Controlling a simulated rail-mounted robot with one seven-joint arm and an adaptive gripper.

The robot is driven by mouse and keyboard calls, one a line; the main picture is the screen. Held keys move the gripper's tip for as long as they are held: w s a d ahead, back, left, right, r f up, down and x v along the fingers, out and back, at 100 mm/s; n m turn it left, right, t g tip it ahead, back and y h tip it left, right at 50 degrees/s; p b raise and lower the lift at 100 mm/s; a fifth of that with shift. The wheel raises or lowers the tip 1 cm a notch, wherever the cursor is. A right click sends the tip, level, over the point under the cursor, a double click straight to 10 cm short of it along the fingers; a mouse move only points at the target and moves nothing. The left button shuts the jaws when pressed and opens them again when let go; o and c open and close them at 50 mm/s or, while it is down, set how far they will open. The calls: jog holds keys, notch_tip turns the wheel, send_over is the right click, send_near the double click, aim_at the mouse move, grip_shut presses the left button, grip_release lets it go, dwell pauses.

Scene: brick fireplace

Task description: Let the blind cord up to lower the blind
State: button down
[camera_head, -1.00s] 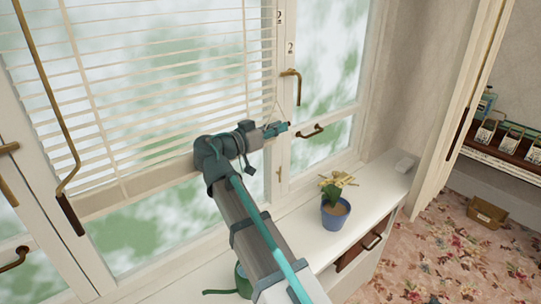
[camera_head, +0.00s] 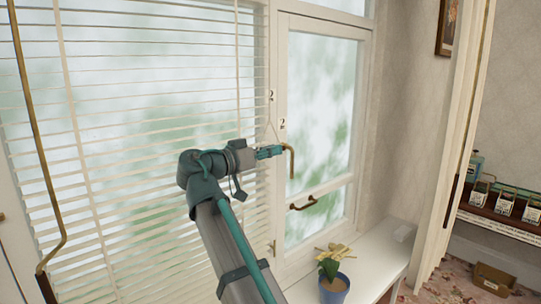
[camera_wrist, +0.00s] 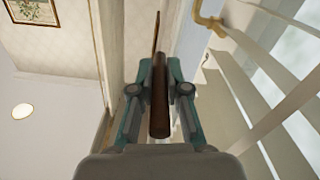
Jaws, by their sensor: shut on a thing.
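The white slatted blind (camera_head: 150,130) hangs over the left window in the head view. Its slats run down to the picture's lower part, and I see no bottom rail. My gripper (camera_head: 270,152) is raised in front of the window frame, beside a brass window handle (camera_head: 290,160). Thin cord lines (camera_head: 270,124) run up from it along the frame. In the wrist view my gripper (camera_wrist: 155,80) is shut on a brown wooden cord pull (camera_wrist: 159,105) between its two teal fingers. The blind's slats (camera_wrist: 265,95) show at the right there.
A brass rod (camera_head: 35,130) hangs at the left in front of the blind. A lower brass handle (camera_head: 303,204) is on the right window. A blue-potted plant (camera_head: 334,290) stands on the white sill (camera_head: 375,255) below. A curtain (camera_head: 447,150) hangs farther right.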

jog(key=c, duration=1.2)
grip_release()
jog(key=shift+o, duration=0.2)
jog(key=v, duration=1.2)
